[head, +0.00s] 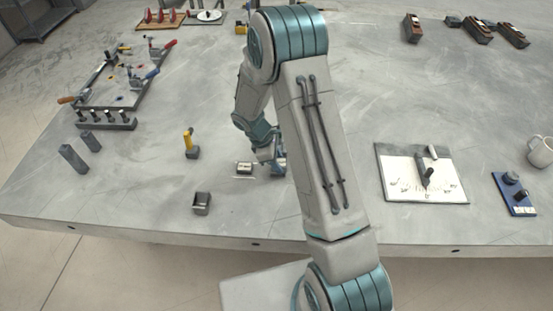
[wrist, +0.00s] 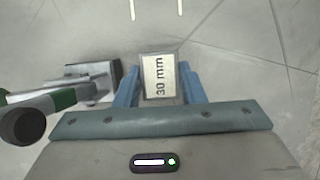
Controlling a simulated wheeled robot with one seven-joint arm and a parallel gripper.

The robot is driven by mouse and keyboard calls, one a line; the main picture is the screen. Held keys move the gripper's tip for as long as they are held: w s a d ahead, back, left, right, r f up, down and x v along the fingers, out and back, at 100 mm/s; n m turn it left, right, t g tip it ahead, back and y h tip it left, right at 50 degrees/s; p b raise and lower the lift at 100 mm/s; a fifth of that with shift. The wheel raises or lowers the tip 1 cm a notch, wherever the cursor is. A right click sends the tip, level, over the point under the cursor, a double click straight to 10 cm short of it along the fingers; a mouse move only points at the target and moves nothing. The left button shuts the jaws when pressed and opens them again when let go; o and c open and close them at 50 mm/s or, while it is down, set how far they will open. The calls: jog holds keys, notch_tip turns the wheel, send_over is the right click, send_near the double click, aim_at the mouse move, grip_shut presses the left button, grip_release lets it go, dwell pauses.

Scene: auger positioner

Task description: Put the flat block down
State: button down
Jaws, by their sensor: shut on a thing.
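The flat block (wrist: 159,77) has a pale label reading "30 mm" and sits between the two blue fingers in the wrist view. My gripper (wrist: 158,84) is shut on it, one finger at each side. In the head view my gripper (head: 268,162) is low over the front middle of the table, partly hidden by my arm. A small dark piece with a pale top (head: 244,168) shows at its left, beside thin white marks; it looks like the same block. I cannot tell whether its underside touches the table.
A green and white lever with a dark knob (wrist: 24,127) is close left of my gripper. A yellow-handled tool (head: 190,143) and a small grey open box (head: 202,203) stand to the left. A white-topped board (head: 423,174) lies right. Two white lines (wrist: 132,9) mark the table ahead.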

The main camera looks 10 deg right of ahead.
jog(key=shift+a+f, duration=0.2)
jog(key=shift+f, duration=0.15)
jog(key=c, duration=0.9)
grip_release()
jog(key=b+v, duration=0.1)
jog(key=v, duration=1.1)
jog(key=s+d+r+m+t+y, duration=0.2)
jog(key=s+d+r+m, duration=0.2)
jog(key=s+r+m, duration=0.55)
jog(key=shift+s+d+r+m+t+y, duration=0.1)
jog(key=shift+s+r+m+t+y, duration=0.35)
jog(key=shift+s+r+m, duration=1.15)
jog(key=shift+s+d+r+m+t+y, duration=0.1)
jog(key=shift+s+r+t+y, duration=0.45)
jog(key=shift+s, duration=2.25)
jog(key=shift+s+r+m+t+y, duration=0.25)
jog(key=shift+s+r+m, duration=0.5)
jog(key=shift+s+r, duration=1)
jog(key=shift+s+f, duration=0.4)
